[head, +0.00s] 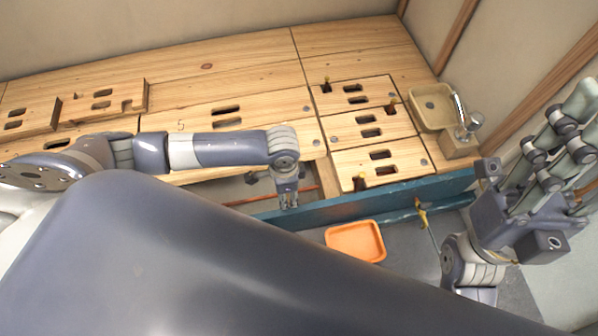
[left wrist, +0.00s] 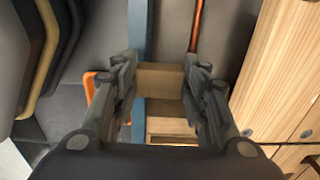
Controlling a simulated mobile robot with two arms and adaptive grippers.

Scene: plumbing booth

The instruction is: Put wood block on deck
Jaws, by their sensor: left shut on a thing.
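The deck (head: 250,85) is a floor of pale wooden panels with slotted hand holes, filling the back of the head view. My left gripper (head: 288,203) points down over an open gap in front of the deck, beside a blue beam. In the left wrist view, my left gripper (left wrist: 160,82) is shut on a tan wood block (left wrist: 160,79), held between both fingers. The block is too small to make out in the head view. My right gripper (head: 560,145) is at the right edge, close to the camera and empty as far as I see; its jaw opening is unclear.
A blue beam (head: 350,204) runs along the gap, with a copper pipe (head: 245,200) inside it. An orange tray (head: 355,241) lies on the grey floor. A small basin with a tap (head: 432,107) stands at the back right. Loose panels (head: 103,98) lie on the deck's left.

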